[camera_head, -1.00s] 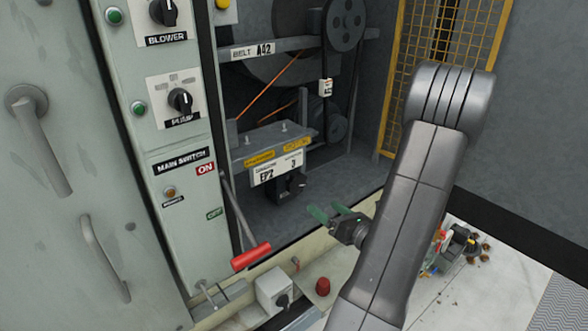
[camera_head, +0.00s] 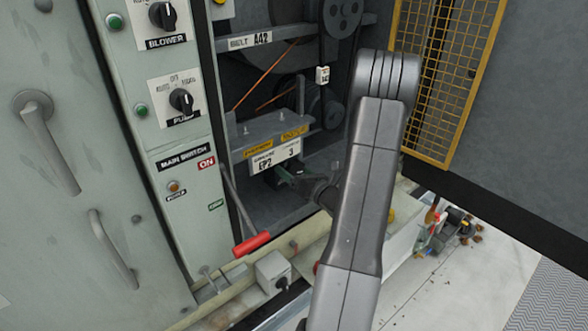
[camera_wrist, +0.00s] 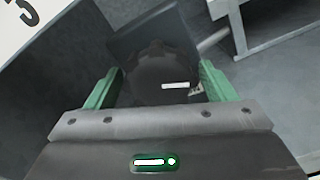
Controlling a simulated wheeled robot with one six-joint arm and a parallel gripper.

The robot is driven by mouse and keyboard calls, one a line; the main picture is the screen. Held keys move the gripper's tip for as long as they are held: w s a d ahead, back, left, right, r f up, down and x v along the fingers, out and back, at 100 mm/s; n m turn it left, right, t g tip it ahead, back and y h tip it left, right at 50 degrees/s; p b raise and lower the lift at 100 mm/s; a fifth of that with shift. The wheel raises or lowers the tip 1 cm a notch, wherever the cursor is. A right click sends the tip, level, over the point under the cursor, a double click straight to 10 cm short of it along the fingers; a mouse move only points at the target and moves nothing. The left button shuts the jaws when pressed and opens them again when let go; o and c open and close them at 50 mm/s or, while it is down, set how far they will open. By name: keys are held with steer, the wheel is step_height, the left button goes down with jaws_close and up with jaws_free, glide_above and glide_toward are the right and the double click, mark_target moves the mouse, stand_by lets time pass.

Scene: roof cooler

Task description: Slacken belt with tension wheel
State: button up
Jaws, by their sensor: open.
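The black tension wheel (camera_wrist: 165,72), a dark round knob with a pale mark, sits between the two green fingers of my gripper (camera_wrist: 158,82) in the wrist view. The fingers are open, one on each side of it; contact cannot be told. In the head view my gripper (camera_head: 286,177) is under the motor plate (camera_head: 250,140), and the wheel is mostly hidden there. A thin orange belt (camera_head: 268,78) runs slanted inside the cabinet behind the plate, below the BELT A42 label (camera_head: 249,41).
The EP2 sign (camera_head: 275,157) hangs just above my gripper. A red-handled lever (camera_head: 251,243) juts out at the left. A grey box (camera_head: 272,271) stands on the front ledge. The yellow mesh guard (camera_head: 450,85) is open to the right.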

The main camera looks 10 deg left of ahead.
steer(key=shift+w+a, duration=0.1)
steer(key=shift+c, duration=0.5)
steer(key=c, duration=0.9)
steer(key=shift+f+n+b, duration=0.15)
steer(key=shift+n+b, duration=0.15)
steer(key=shift+b, duration=0.45)
